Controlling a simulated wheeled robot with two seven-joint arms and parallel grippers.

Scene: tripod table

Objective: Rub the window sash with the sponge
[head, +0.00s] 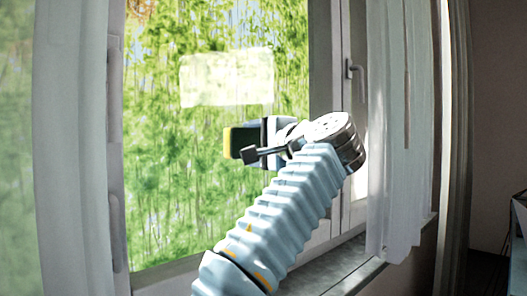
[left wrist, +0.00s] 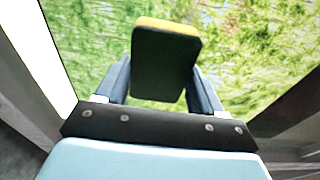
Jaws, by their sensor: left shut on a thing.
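The window sash (head: 322,55) has a pale frame around a large glass pane, with green foliage behind it. A sponge (head: 236,143), dark green with a yellow edge, is in front of the pane. My left gripper (head: 250,140) is shut on the sponge. In the left wrist view the sponge (left wrist: 165,62) sits between the two fingers of the left gripper (left wrist: 163,88), its yellow edge at the far end. I cannot tell whether the sponge touches the glass. My arm hides part of the lower right sash. My right gripper is not in view.
A pale rectangular patch (head: 227,77) shows on the glass above the sponge. A window handle (head: 350,72) is on the right frame. White curtains hang at left (head: 72,150) and right (head: 392,130). A sill (head: 335,270) runs below.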

